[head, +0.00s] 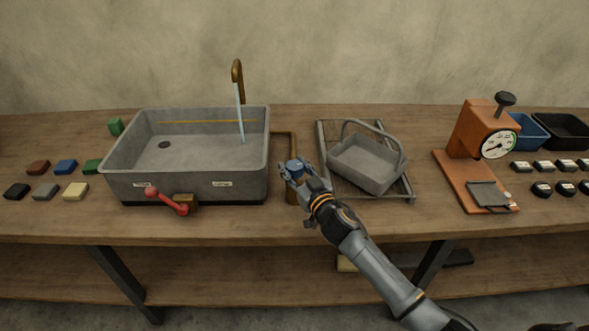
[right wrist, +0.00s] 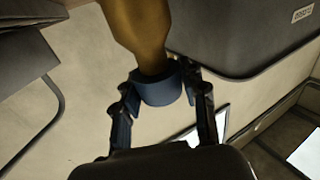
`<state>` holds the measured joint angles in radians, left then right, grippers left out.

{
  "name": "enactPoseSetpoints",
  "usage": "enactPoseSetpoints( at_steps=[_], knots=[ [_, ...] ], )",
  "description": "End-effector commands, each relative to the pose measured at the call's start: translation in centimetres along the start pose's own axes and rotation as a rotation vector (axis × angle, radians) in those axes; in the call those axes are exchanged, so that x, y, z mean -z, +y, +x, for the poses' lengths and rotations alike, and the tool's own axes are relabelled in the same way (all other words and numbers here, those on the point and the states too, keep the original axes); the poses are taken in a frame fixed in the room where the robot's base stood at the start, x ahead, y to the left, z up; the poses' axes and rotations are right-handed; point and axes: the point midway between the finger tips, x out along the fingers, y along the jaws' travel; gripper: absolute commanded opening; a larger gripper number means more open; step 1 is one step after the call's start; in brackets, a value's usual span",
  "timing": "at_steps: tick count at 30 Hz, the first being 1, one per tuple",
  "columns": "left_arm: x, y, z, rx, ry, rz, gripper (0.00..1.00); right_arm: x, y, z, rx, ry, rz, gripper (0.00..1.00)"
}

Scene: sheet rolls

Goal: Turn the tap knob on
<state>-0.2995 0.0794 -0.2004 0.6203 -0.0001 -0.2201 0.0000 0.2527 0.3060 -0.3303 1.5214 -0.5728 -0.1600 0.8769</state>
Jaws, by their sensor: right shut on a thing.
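The tap knob (head: 295,164) is a blue cap on a brass post (head: 291,194), just right of the grey sink (head: 187,184). My right gripper (head: 298,172) is shut on it. In the right wrist view the blue knob (right wrist: 160,91) sits between the two dark fingers (right wrist: 163,95), with the brass body (right wrist: 141,30) beyond it. The brass spout (head: 237,70) stands at the back of the sink. A pale blue stream of water (head: 241,112) runs from it into the basin. My left gripper is not in view.
A grey basket (head: 362,166) with a handle stands on a wire rack (head: 407,187) right of my gripper. An orange scale (head: 471,130) stands farther right. Coloured blocks (head: 65,167) lie at the left.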

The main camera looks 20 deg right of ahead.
Motion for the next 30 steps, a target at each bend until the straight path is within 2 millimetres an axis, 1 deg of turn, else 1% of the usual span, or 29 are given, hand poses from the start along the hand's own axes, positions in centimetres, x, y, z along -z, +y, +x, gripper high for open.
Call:
enactPoseSetpoints(
  at_steps=[1,9,12,16,26,27,29,30],
  knots=[
    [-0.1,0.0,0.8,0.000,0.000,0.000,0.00,-0.1,-0.3,0.0,-0.032,0.005,0.009,0.11],
    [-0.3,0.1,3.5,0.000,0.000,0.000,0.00,-0.2,-0.2,0.1,-0.197,-0.004,0.004,0.11],
    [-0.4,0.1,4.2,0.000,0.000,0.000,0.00,-0.1,-0.1,0.1,-0.237,-0.007,0.002,0.11],
    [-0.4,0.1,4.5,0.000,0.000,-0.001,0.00,0.1,0.0,0.0,-0.265,-0.012,-0.001,0.11],
    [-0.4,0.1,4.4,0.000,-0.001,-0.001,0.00,0.2,0.1,0.0,-0.270,-0.015,-0.003,0.11],
    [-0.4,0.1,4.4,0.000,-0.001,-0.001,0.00,0.2,0.1,0.0,-0.270,-0.015,-0.003,0.50],
    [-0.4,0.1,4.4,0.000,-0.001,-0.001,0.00,0.1,0.1,0.0,-0.270,-0.015,-0.003,0.63],
    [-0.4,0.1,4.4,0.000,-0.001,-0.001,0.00,0.1,0.1,0.0,-0.270,-0.015,-0.002,0.66]
  ],
)
